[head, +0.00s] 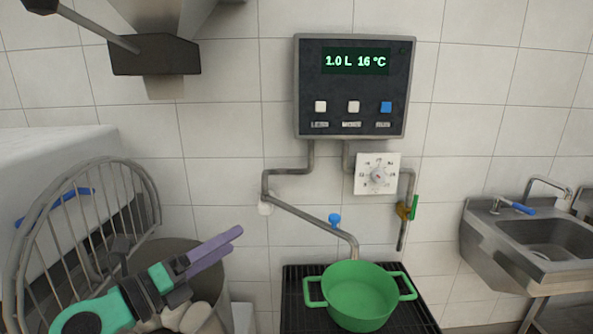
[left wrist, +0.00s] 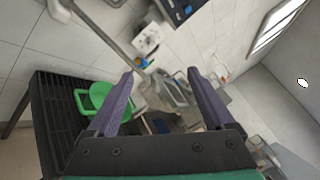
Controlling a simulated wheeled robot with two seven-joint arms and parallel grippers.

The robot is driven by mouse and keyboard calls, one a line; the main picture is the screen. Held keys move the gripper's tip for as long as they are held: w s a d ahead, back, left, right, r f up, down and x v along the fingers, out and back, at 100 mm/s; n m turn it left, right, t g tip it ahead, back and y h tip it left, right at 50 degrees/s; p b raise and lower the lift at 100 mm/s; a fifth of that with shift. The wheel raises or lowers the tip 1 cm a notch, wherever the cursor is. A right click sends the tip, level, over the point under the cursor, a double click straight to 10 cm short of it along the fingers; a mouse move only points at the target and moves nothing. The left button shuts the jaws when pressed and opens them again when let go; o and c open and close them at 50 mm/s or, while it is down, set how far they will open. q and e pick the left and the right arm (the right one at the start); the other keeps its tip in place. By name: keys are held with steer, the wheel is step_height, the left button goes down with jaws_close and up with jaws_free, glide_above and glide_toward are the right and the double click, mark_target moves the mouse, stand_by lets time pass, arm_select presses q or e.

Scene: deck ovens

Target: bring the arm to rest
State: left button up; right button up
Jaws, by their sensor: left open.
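My left gripper (head: 215,250) comes in from the lower left in the head view, over a mixing bowl behind a wire guard. Its purple fingers also show in the left wrist view (left wrist: 158,100), spread apart with nothing between them. It is left of the green pot and apart from it. My right gripper is in neither view.
A green two-handled pot (head: 358,293) stands on a black slatted rack (head: 298,318) below a water spout. The wire guard (head: 75,200) curves close around my left arm. A water panel (head: 353,88) hangs on the wall. A sink (head: 540,238) is at right.

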arm_select(q)
steer(key=a+r+n+t+y, duration=0.4)
steer(key=a+n+t+y, duration=0.4)
steer(key=n, duration=0.6)
steer(key=a+f+n+y, duration=0.5)
steer(key=a+n+y, duration=0.1)
steer(key=n, duration=0.3)
steer(key=s+a+f+n+g+y, duration=0.1)
steer(key=a+f+n+g+y, duration=0.2)
steer(key=f, duration=0.4)
steer(key=s+a+f+n+g, duration=0.1)
steer(key=s+f+n+g, duration=0.1)
steer(key=f+n+g, duration=0.4)
steer(key=s+d+f+g+h, duration=0.2)
steer(key=s+d+f+g, duration=0.25)
steer(key=s+f, duration=0.45)
steer(key=s+d+f+g+h, duration=0.4)
steer(key=s+f, duration=0.3)
steer(key=f, duration=0.4)
step_height(320, 180, down, 23)
steer(key=s+g+y, duration=0.1)
steer(key=s+g, duration=0.1)
steer(key=s, duration=0.1)
steer(key=s+a+f+g, duration=0.1)
steer(key=s+a+f, duration=0.2)
steer(key=s+f, duration=1)
steer(key=s, duration=0.3)
steer(key=shift+a+f+m+y+p, duration=0.2)
steer(key=shift+m+y+p, duration=0.1)
steer(key=shift+m, duration=0.1)
